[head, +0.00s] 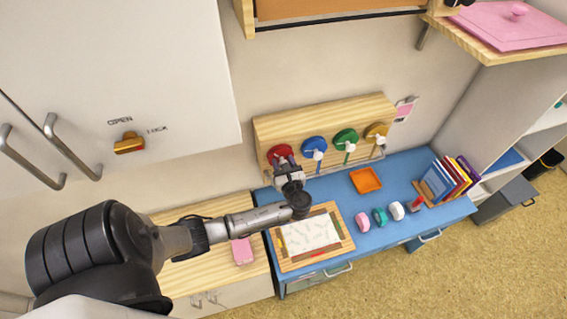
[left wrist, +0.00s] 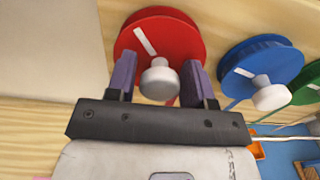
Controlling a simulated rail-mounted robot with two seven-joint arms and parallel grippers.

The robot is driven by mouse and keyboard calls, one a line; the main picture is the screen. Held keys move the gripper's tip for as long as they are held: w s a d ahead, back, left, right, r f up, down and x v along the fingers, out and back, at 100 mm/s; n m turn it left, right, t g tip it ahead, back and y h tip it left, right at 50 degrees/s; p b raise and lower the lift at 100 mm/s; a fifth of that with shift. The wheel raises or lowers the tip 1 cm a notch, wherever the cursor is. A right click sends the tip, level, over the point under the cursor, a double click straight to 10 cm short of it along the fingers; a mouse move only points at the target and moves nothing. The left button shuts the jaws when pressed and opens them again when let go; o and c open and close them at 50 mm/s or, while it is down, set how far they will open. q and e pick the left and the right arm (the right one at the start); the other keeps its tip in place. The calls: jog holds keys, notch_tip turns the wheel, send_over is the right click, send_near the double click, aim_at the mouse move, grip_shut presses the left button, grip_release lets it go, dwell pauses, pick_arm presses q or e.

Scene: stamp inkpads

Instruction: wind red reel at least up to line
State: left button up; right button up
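The red reel (head: 279,152) is mounted at the left end of a wooden wall board (head: 330,113). In the left wrist view the red reel (left wrist: 182,42) fills the upper middle, with a white line (left wrist: 145,40) on its face and a pale knob (left wrist: 158,79) low on it. My left gripper (head: 285,162) is in front of this reel. Its two purple fingers stand apart on either side of the knob, with gaps showing, so it is open. Most of the red reel's cord is hidden behind the gripper. My right gripper is not in view.
Blue (head: 314,146), green (head: 345,138) and yellow (head: 377,132) reels hang to the right. Below, a blue desk (head: 345,244) holds an orange tray (head: 366,180), a framed sheet, several small coloured items and books. A white cabinet (head: 130,60) stands at the left.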

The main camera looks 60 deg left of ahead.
pick_arm(q)
jog(key=c, duration=0.6)
